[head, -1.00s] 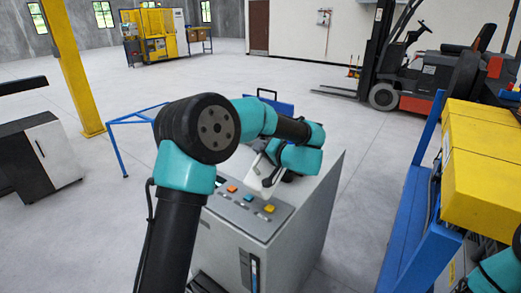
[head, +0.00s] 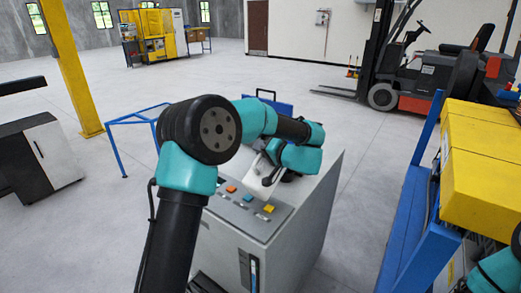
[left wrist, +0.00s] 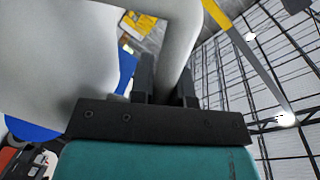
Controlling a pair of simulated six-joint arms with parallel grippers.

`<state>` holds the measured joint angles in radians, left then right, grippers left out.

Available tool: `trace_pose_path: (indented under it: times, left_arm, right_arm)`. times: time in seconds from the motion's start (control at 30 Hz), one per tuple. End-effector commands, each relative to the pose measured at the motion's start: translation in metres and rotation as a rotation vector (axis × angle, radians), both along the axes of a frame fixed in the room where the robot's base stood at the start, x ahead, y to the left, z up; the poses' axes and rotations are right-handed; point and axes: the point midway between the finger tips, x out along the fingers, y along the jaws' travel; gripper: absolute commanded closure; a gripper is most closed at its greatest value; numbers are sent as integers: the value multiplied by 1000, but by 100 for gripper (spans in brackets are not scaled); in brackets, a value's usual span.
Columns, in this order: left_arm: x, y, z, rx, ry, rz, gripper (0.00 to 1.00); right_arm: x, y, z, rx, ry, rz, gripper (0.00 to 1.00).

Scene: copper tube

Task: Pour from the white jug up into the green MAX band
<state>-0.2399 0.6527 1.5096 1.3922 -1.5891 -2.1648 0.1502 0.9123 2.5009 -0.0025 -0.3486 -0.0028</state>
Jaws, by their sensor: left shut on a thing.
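The white jug (head: 263,172) is tilted above the top of a grey cabinet (head: 225,238), partly hidden by my left arm. My left gripper (head: 275,172) is at the jug, small and mostly covered by my wrist. In the left wrist view the jug's pale body (left wrist: 55,60) fills the left side, and its handle (left wrist: 181,40) passes down between the two dark fingers of my left gripper (left wrist: 167,85), which are shut on it. An upright gauge strip (head: 254,275) with blue in it shows on the cabinet front. I cannot make out a green MAX band. My right gripper is out of view.
Orange, blue and yellow buttons (head: 268,208) sit on the cabinet's sloping panel. A blue frame (head: 118,148) stands to its left. A blue rack with yellow boxes (head: 485,165) is at the right, and a forklift (head: 430,80) is behind. Open floor lies between.

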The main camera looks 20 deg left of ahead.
Motion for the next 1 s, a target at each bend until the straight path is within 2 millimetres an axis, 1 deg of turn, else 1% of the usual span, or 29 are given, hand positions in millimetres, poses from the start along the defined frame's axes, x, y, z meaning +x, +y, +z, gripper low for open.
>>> trace_pose_path:
  times: [1.0]
  left_arm:
    - [5, -1, 0, 11, 44, 0, 100]
  right_arm:
    - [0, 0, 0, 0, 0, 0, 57]
